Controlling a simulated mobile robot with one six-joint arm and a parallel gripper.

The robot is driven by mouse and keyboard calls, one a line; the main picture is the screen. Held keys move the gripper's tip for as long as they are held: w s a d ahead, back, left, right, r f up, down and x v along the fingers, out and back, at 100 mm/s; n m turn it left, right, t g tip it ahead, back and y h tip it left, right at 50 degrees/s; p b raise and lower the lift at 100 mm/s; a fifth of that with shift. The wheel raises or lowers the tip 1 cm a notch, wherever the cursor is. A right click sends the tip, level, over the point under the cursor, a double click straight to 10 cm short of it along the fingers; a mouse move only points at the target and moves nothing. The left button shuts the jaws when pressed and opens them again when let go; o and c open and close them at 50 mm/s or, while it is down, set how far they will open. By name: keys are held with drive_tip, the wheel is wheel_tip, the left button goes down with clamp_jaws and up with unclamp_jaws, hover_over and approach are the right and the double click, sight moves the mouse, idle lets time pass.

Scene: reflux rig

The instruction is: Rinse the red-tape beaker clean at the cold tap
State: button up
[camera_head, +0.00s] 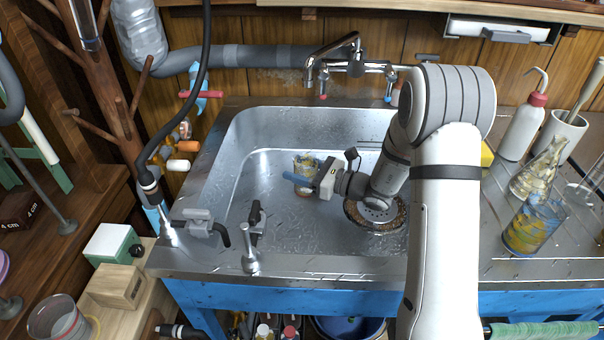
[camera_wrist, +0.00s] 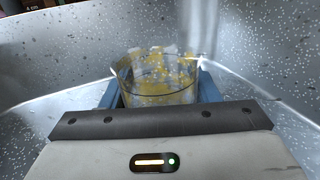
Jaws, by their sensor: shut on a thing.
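My gripper (camera_head: 297,179) is low in the steel sink basin, its blue fingers shut around a clear glass beaker (camera_head: 305,163). In the wrist view the beaker (camera_wrist: 157,78) sits between the fingers (camera_wrist: 158,92), with yellow residue and pale patches on its wall. A small reddish patch shows near its base in the head view; the tape cannot be read clearly. The tap spout (camera_head: 310,84) hangs above and behind the beaker. The blue-marked cold tap (camera_head: 388,97) is right of the red-marked one (camera_head: 323,94). A pale vertical streak shows behind the beaker in the wrist view; I cannot tell whether it is running water.
The sink (camera_head: 262,215) has free room at left and front. A drain strainer (camera_head: 376,214) lies under my wrist. Another yellow-stained beaker with blue markings (camera_head: 535,225), a flask (camera_head: 540,172) and a red-capped wash bottle (camera_head: 523,128) stand on the right drainboard. Small fixtures (camera_head: 250,252) line the front-left rim.

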drive_tip(key=shift+f, duration=0.35)
drive_tip(key=o, duration=1.2)
drive_tip(key=shift+c, duration=0.2)
